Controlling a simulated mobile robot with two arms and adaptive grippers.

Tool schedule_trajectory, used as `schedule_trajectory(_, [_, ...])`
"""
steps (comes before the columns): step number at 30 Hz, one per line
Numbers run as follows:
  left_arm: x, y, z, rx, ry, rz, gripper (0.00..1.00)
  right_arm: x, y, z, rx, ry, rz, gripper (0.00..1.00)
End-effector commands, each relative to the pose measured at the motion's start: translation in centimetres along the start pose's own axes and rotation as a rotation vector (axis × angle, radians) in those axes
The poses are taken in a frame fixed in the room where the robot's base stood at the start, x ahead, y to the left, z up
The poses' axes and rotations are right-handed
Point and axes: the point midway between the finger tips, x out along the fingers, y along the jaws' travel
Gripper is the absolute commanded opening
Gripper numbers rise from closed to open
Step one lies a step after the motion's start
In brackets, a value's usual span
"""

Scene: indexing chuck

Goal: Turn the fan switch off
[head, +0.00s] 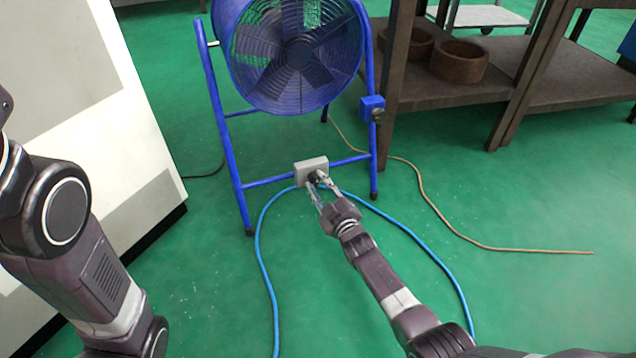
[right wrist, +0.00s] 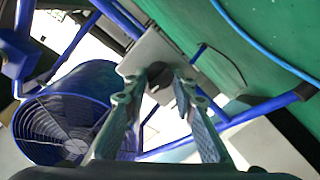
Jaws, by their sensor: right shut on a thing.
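The blue drum fan (head: 298,48) stands on a blue tube frame, and it also shows in the right wrist view (right wrist: 62,115). A grey switch box (head: 309,167) sits on the frame's lower crossbar, and it fills the upper middle of the right wrist view (right wrist: 150,48). A dark switch knob (right wrist: 160,76) is on the box's face. My right gripper (head: 322,183) reaches it from the front, its two fingers (right wrist: 160,90) on either side of the knob and shut on it. The fingers partly hide the knob. My left arm shows at the left, its gripper out of view.
A blue cable (head: 262,250) and a brown cable (head: 440,215) lie on the green floor. A white cabinet (head: 130,110) stands at the left. A brown bench (head: 470,90) with round parts stands at the right. A small blue box (head: 371,104) is on the fan frame.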

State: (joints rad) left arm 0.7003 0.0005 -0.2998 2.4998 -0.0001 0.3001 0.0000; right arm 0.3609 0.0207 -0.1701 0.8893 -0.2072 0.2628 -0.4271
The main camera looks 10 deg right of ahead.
Motion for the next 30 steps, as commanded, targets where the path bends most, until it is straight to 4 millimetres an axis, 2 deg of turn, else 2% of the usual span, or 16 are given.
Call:
schedule_trajectory(9, [0.12, -0.02, 0.05, 0.0, 0.0, 0.0, 0.4, -0.01, 0.04, 0.03, -0.088, -0.009, 0.002, 0.0])
schedule_trajectory(23, [0.12, -0.01, 0.04, 0.0, 0.0, 0.0, 0.4, -0.01, 0.07, 0.04, -0.101, -0.01, 0.003, 0.01])
schedule_trajectory(24, [0.12, -0.01, 0.04, -0.001, 0.0, 0.0, 0.4, 0.0, 0.07, 0.03, -0.101, -0.01, 0.003, 0.29])
schedule_trajectory(27, [0.12, -0.01, 0.04, 0.0, 0.0, 0.0, 0.4, 0.0, 0.05, 0.02, -0.099, -0.009, 0.003, 0.4])
schedule_trajectory(30, [0.12, -0.01, 0.03, 0.0, 0.0, 0.0, 0.4, 0.0, 0.04, 0.0, -0.098, -0.009, 0.003, 0.42])
